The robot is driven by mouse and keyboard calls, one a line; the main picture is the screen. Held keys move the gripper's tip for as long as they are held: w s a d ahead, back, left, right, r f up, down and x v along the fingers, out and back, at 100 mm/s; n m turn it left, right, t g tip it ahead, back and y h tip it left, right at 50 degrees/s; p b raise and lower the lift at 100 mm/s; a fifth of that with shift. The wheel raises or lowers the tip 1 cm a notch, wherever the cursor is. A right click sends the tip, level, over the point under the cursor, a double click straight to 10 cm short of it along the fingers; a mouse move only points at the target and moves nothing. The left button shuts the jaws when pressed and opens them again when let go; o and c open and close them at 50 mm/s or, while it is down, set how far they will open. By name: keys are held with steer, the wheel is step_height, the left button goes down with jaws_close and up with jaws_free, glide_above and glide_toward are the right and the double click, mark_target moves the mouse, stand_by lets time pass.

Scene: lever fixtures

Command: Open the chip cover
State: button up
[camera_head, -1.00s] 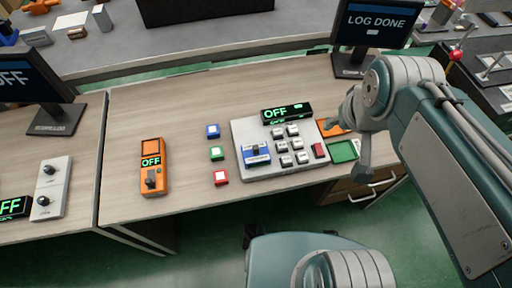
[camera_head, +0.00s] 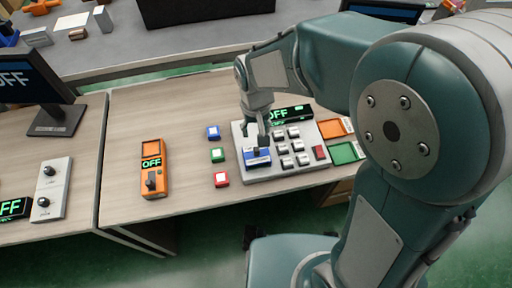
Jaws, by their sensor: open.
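A grey panel (camera_head: 243,130) lies on the wooden desk, with several grey buttons, a red button and a black display reading OFF. A blue unit (camera_head: 257,160) sits at the panel's front left, with a small dark and light part on top. No part is labelled as the chip cover; I cannot tell for certain which piece it is. My gripper (camera_head: 263,141) is open, pointing down right over the rear of the blue unit. Its fingers hide part of the unit's top. I cannot tell whether they touch it.
Blue, green and red push buttons (camera_head: 217,155) stand left of the panel. An orange switch box (camera_head: 153,172) is farther left. Orange and green trays (camera_head: 344,152) lie to the right. Bare desk (camera_head: 180,110) is free at the back left.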

mark_target(257, 149)
step_height(257, 149, down, 10)
steer(key=shift+f, duration=0.1)
stand_by(0.4)
steer(key=shift+d, duration=0.1)
jaws_close()
